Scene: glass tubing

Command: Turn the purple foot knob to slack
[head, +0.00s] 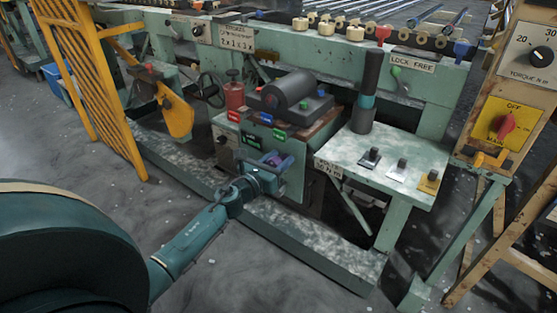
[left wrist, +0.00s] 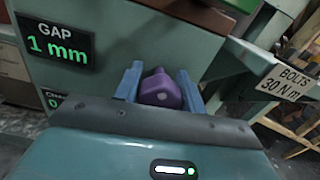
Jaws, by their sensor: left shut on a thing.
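The purple foot knob (left wrist: 161,90) is between the two blue fingers of my left gripper (left wrist: 158,88) in the left wrist view. It has a rounded body with a pale dot on its face. In the head view the knob (head: 271,158) is a small purple patch at the front of the green machine, and my left gripper (head: 272,165) reaches it from the lower left. The fingers are shut on the knob, one on each side. The part of the knob behind the gripper's palm is hidden. My right gripper is not in view.
A display reading "GAP 1 mm" (left wrist: 56,45) is left of the knob, with another partly hidden below it. A "BOLTS 30 N m" label (left wrist: 286,82) is on the right. A small table (head: 375,160) with several bolts stands right. A yellow slatted guard (head: 95,90) stands left.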

